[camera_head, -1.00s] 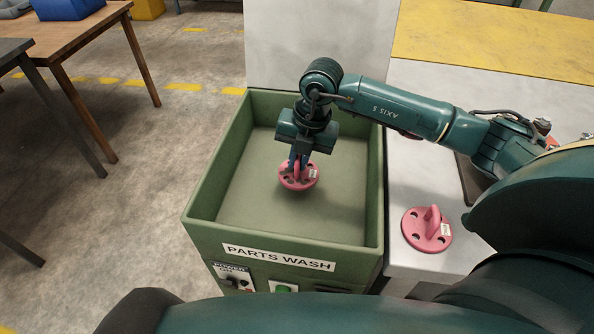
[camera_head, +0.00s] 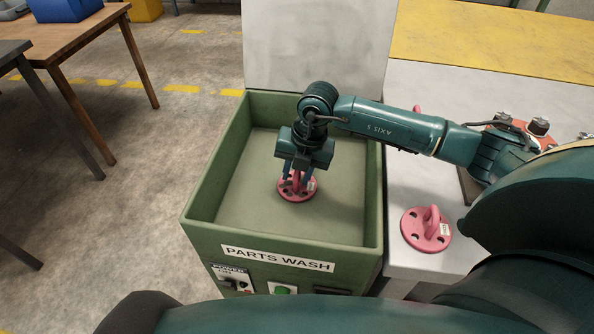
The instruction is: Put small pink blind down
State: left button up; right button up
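A small pink blind (camera_head: 297,194), a round flange with holes and an upright fin, sits flat-side down inside the green parts wash basin (camera_head: 205,190). It appears to rest on the basin floor. My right gripper (camera_head: 298,179) is directly above it, fingers pointing down and spread apart on either side of the fin, so the gripper looks open. The fingers and gripper body hide part of the fin. A second pink blind (camera_head: 427,230) with a white label lies on the pale bench right of the basin. My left gripper is out of view.
The basin's raised lid (camera_head: 315,45) stands behind it. The pale bench (camera_head: 408,180) runs along the right, with a red part with metal bolts (camera_head: 537,128) farther back. Free basin floor surrounds the blind. A wooden table (camera_head: 95,42) stands far left.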

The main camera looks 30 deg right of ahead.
aim_at(307, 186)
jog(key=shift+r, duration=0.1)
notch_tip(307, 186, up, 12)
jog(key=s+d, duration=0.1)
jog(key=d, duration=0.1)
jog(key=shift+s, duration=0.2)
dwell(0.6)
